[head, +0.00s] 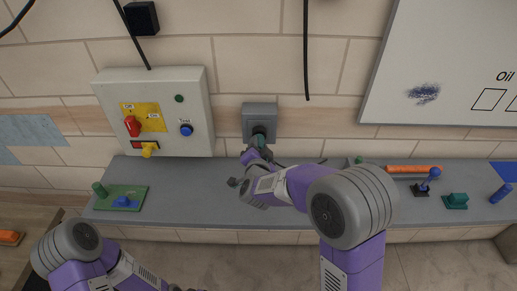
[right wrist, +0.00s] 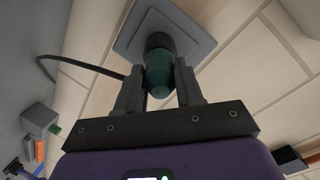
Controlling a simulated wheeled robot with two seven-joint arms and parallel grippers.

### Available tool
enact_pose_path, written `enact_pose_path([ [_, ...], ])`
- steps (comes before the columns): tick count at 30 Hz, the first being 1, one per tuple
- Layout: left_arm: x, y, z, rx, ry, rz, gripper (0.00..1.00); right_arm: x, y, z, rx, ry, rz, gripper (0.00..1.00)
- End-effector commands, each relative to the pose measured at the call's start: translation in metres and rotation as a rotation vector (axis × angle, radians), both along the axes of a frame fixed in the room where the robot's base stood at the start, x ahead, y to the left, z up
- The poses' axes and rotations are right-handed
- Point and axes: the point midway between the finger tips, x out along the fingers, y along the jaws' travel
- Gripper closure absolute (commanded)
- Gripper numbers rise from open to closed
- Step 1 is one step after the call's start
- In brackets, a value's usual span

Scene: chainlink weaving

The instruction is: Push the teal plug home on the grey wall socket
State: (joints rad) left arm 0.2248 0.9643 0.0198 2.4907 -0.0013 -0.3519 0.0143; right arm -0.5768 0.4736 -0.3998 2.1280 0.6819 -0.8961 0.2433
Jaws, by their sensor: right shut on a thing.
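The grey wall socket (head: 260,109) is fixed to the tiled wall, right of the control box. It also shows at the top of the right wrist view (right wrist: 196,40). The teal plug (right wrist: 160,74) is between the two fingers of my right gripper (right wrist: 160,90), which is shut on it. The plug points at the socket and meets its dark round opening (right wrist: 158,42); I cannot tell how deep it sits. In the head view my right gripper (head: 257,148) is just below the socket and mostly hides the plug. My left arm shows at lower left, its gripper beyond the bottom edge.
A control box (head: 155,110) with a red switch and buttons is left of the socket. A black cable (right wrist: 85,66) runs beside the plug. A whiteboard (head: 445,65) hangs at right.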

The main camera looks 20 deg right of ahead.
Motion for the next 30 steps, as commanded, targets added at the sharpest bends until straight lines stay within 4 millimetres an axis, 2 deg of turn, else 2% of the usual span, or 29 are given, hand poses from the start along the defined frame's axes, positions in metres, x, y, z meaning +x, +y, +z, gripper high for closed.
enact_pose_path([
  [15, 0.0, 0.0, -0.004, 0.0, 0.0, 0.0, 0.57, 0.014, -0.004, -0.003, 0.0, -0.001, 0.0, 1.0],
  [16, 0.0, 0.0, -0.004, 0.0, 0.0, 0.0, 0.57, 0.013, -0.004, -0.003, 0.0, -0.001, 0.0, 0.59],
  [21, 0.0, 0.0, -0.004, 0.0, 0.0, 0.0, 0.57, 0.013, -0.004, -0.002, 0.0, -0.001, 0.0, 0.34],
  [30, 0.0, 0.0, -0.004, 0.0, 0.0, 0.0, 0.57, 0.011, -0.003, -0.002, 0.001, 0.0, 0.0, 0.34],
])
